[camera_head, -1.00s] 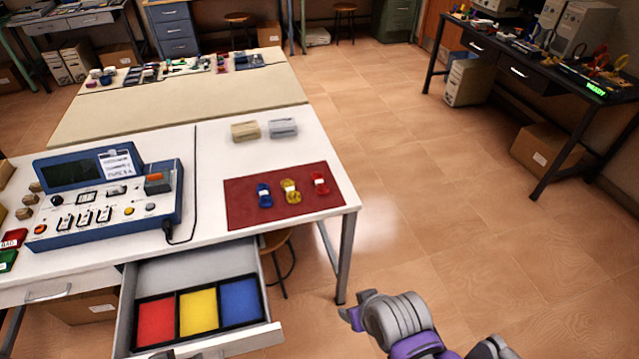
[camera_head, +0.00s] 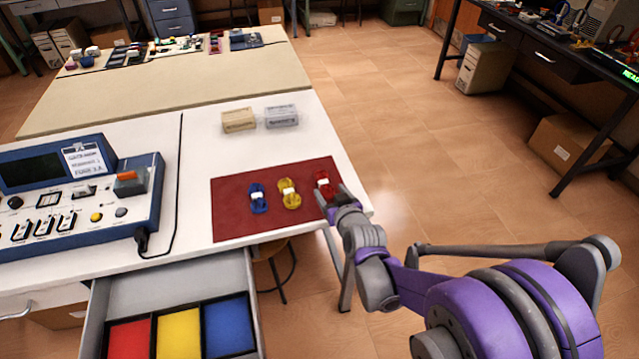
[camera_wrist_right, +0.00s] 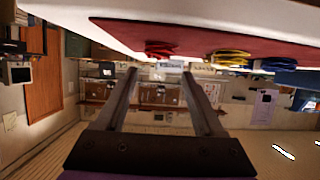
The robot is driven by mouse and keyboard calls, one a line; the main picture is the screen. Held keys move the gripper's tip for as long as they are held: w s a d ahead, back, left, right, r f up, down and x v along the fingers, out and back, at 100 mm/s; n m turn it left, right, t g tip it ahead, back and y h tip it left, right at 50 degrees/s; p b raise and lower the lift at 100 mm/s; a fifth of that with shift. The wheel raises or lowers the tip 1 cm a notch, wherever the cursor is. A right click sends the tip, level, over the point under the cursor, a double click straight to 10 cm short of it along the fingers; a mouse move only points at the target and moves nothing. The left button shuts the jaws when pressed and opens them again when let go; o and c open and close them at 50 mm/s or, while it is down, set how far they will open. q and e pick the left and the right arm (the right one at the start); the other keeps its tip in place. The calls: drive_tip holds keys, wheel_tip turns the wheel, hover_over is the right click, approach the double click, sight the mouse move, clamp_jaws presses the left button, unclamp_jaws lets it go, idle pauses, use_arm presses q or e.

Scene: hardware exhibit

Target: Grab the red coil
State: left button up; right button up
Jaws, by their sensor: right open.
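The red coil (camera_head: 323,181) lies at the right end of the dark red mat (camera_head: 231,211) on the white table, with a yellow coil (camera_head: 289,194) and a blue coil (camera_head: 258,198) to its left. My right gripper (camera_head: 336,194) is at the mat's right edge, close to the red coil and partly covering it. In the right wrist view the two fingers are spread (camera_wrist_right: 160,73), with nothing held between them. The red coil (camera_wrist_right: 160,48) shows just beyond the fingertips. I cannot tell whether they touch it. My left gripper is out of view.
An open drawer holds red, yellow and blue compartments (camera_head: 178,331) below the table's front edge. A blue instrument (camera_head: 75,200) stands left of the mat. Two small boxes (camera_head: 239,120) (camera_head: 281,116) lie behind it. Open floor is on the right.

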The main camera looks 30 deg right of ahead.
sight(323, 180)
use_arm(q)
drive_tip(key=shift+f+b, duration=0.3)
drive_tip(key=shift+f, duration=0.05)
use_arm(e)
drive_tip(key=x, duration=0.8)
drive_tip(key=shift+r, duration=0.1)
drive_tip(key=shift+s, duration=0.1)
drive_tip(key=shift+c, duration=0.3)
drive_tip(key=c, duration=1)
